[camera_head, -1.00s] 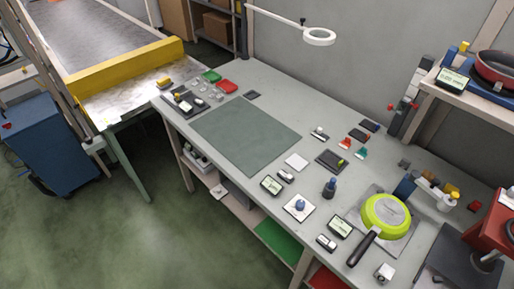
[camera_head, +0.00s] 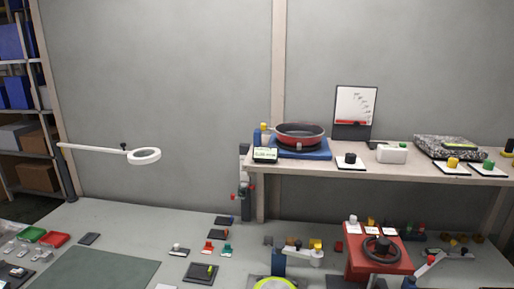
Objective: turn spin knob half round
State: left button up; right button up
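No label marks a spin knob, and I cannot tell which knob it is. On the shelf, a dark knob (camera_head: 350,159) sits on a white plate right of the red pan. A yellow knob (camera_head: 453,163) and a green knob (camera_head: 488,166) sit on white plates at the shelf's right. Below, a black handwheel (camera_head: 381,249) is on top of a red box (camera_head: 362,265) on the bench. Neither of my grippers is in view.
A red pan (camera_head: 299,134) rests on a blue unit beside a small display (camera_head: 265,155). A white ring lamp (camera_head: 144,156) reaches over the bench's left. A green mat (camera_head: 100,270) lies on the bench. A lime pan (camera_head: 274,284) is cut off at the bottom.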

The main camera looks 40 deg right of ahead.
aim_at(351, 158)
jog(key=z, duration=1.6)
